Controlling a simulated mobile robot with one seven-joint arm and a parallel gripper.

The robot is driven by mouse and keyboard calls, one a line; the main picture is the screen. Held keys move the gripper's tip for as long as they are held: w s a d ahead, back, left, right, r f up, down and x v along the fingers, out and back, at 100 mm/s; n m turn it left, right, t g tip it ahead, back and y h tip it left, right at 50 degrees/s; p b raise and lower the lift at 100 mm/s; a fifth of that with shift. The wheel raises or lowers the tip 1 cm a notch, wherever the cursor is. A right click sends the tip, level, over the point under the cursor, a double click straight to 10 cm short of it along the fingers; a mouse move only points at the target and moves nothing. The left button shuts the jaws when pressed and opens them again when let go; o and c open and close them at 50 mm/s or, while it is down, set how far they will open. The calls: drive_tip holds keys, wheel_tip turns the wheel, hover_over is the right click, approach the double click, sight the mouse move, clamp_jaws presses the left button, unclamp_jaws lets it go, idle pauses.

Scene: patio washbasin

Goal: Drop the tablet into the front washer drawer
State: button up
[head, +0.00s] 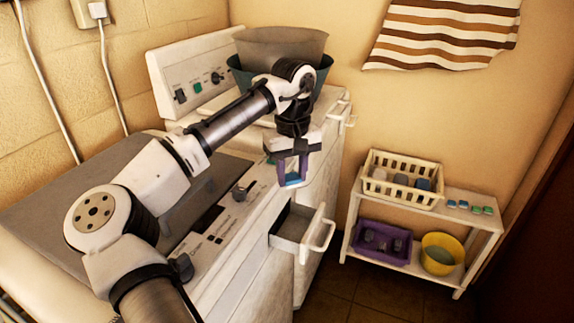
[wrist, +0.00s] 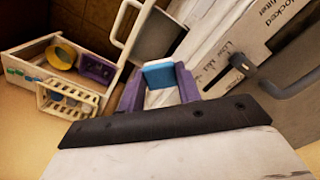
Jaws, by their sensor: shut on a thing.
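My gripper (head: 291,182), with purple fingers, is shut on a small blue-and-white tablet (wrist: 159,76). The tablet's blue face also shows between the fingers in the head view (head: 292,177). My gripper hangs above the front washer's top edge, over the open drawer in the picture. The front washer drawer (head: 290,241) is pulled out, with a grey inside and a white loop handle. In the wrist view the drawer (wrist: 157,37) lies just beyond the fingertips. The tablet is apart from the drawer. Part of the drawer's inside is hidden by its walls.
A low white shelf (head: 472,240) stands right with a cream basket (head: 402,192), blue and green tablets, a purple bin (head: 382,253) and a yellow bucket (head: 441,263). Behind my arm, a second machine carries grey and teal basins (head: 282,48). Floor between washer and shelf is clear.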

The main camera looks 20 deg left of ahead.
wheel_tip(320, 180, down, 6)
drive_tip(key=b, duration=0.5)
drive_tip(key=shift+r, duration=0.1)
drive_tip(key=o, duration=1)
drive_tip(key=shift+o, duration=0.2)
wheel_tip(320, 180, up, 14)
drive_tip(key=shift+b, duration=0.35)
drive_tip(key=shift+s+f, duration=0.1)
drive_tip(key=shift+f, duration=0.1)
